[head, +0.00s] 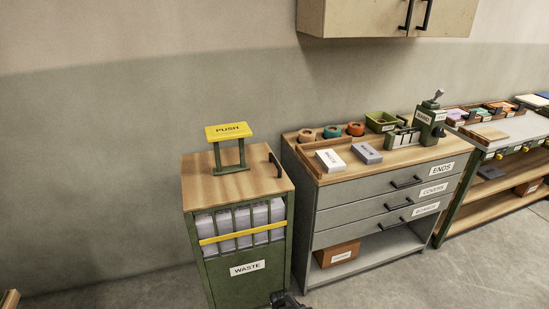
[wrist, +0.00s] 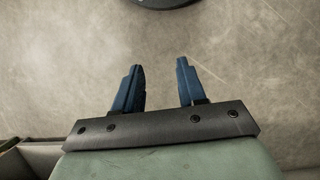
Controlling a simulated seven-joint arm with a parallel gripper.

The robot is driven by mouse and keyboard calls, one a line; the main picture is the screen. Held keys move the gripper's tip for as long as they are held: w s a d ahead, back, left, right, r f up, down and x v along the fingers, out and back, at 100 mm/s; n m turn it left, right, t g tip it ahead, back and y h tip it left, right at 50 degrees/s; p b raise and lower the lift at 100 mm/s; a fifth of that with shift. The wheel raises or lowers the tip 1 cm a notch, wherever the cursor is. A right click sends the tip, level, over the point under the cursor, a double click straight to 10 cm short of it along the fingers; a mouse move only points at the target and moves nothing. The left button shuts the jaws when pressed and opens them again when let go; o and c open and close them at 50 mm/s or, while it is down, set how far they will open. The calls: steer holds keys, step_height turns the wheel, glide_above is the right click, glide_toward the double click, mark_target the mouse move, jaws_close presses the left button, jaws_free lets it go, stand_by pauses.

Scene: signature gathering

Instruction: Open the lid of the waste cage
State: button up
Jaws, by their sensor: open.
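The waste cage (head: 247,283) stands left of the grey drawer cabinet in the head view, green with bars, a yellow strip and a WASTE label. Pale stacked material shows behind its bars. Its wooden lid (head: 203,186) lies flat and shut on top. A black handle (head: 275,164) stands at the lid's right side. A yellow PUSH plate (head: 228,131) on a green stand rises from the lid. My gripper (wrist: 159,75) is open and empty in the wrist view, its two blue fingers apart over bare floor. A dark part of my arm shows at the bottom of the head view.
The drawer cabinet (head: 345,202) stands close to the cage's right, with boxes, rolls and a green device on top. A wall cupboard (head: 385,18) hangs above. A shelved bench (head: 505,130) is at far right. Floor left of the cage is mostly clear.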

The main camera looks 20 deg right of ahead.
steer(key=w+d+r+t+h, duration=0.1)
steer(key=w+d+r+t, duration=0.35)
steer(key=w+r, duration=0.8)
steer(key=w+d+r+t+h, duration=0.1)
steer(key=w+d+r, duration=0.6)
steer(key=w+r, duration=0.6)
step_height(320, 180, up, 30)
steer(key=r+t+y, duration=0.1)
steer(key=t+y, duration=0.1)
steer(key=t, duration=0.1)
glide_above(275, 160)
steer(key=s, duration=0.6)
steer(key=x, duration=1.3)
steer(key=shift+a+f, duration=0.2)
steer(key=shift+c, duration=0.4)
